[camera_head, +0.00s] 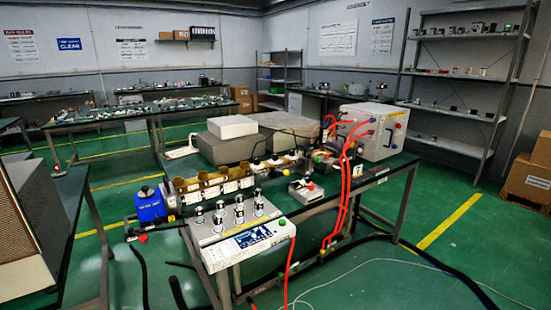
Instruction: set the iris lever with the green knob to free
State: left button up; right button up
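A workbench (400,166) in the middle carries the generator equipment. A row of brass-coloured waveguide sections (212,184) runs along it, with small dark fittings towards the back. In front is a white control box (248,247) with a lit display and a small green round part (282,222) at its right end. I cannot tell whether that green part is a lever knob. No iris lever with a green knob can be made out clearly, nor its setting; the parts are too small. Neither of my grippers is in view.
Several silver-and-black cylinders (239,209) stand behind the control box. A small grey box (305,190) with a red knob sits to the right. Red hoses (345,190) hang over the bench's front edge. A blue container (149,205) is at left. Black cables lie on the green floor.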

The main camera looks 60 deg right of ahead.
aim_at(317, 160)
jog(key=z, duration=2.4)
jog(key=i+l+u, duration=0.35)
jog(key=i, duration=0.15)
jog(key=i+l+u, duration=0.35)
jog(key=i, duration=0.15)
jog(key=i+l+u, duration=0.35)
jog(key=l, duration=0.2)
jog(key=i, duration=0.05)
